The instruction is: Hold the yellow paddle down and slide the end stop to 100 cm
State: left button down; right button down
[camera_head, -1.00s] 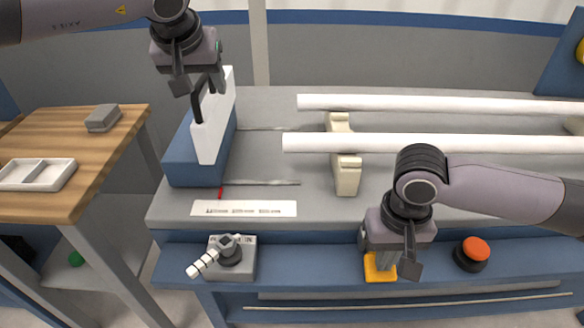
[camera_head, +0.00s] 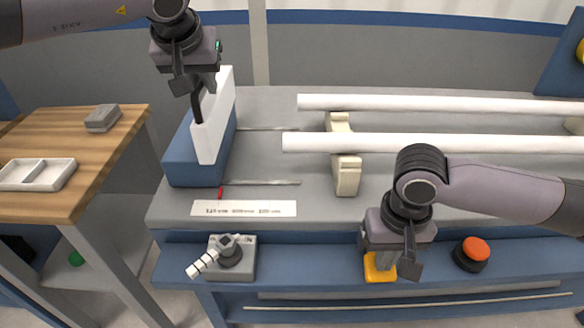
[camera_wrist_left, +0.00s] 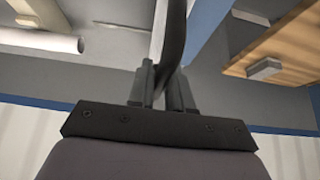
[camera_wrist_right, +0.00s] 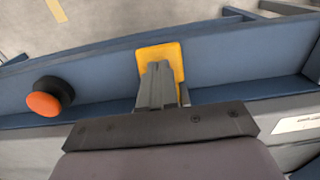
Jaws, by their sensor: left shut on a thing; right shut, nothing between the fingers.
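The end stop is a white upright plate (camera_head: 214,117) on a blue block (camera_head: 192,160), with a black handle (camera_head: 197,106) on its face. My left gripper (camera_head: 196,88) is shut on the black handle; it also shows in the left wrist view (camera_wrist_left: 164,88). The yellow paddle (camera_head: 378,268) is at the front rail. My right gripper (camera_head: 391,262) is shut and empty, its fingertips over the paddle; the right wrist view shows them against the yellow plate (camera_wrist_right: 174,58). A red pointer (camera_head: 220,193) stands at the left end of the printed scale (camera_head: 244,208).
Two white pipes (camera_head: 430,143) lie across a cream support (camera_head: 345,170) on the grey bench. A lever on a grey box (camera_head: 230,257) and a red button (camera_head: 475,249) sit on the front rail. A wooden table (camera_head: 100,150) with a white tray (camera_head: 40,174) stands left.

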pick_arm(q)
jog(key=shift+d, duration=0.1)
pick_arm(e)
jog(key=shift+s+f, duration=0.2)
jog(key=shift+f, duration=0.1)
pick_arm(q)
jog(key=d, duration=0.9)
jog(key=shift+d, duration=0.25)
pick_arm(e)
jog(key=shift+w+r, duration=0.15)
jog(key=shift+r, duration=2.05)
pick_arm(q)
jog(key=c, duration=0.8)
grip_release()
jog(key=shift+w+f, duration=0.1)
jog(key=shift+c, duration=0.2)
jog(key=shift+d, duration=0.1)
jog(key=v, duration=0.7)
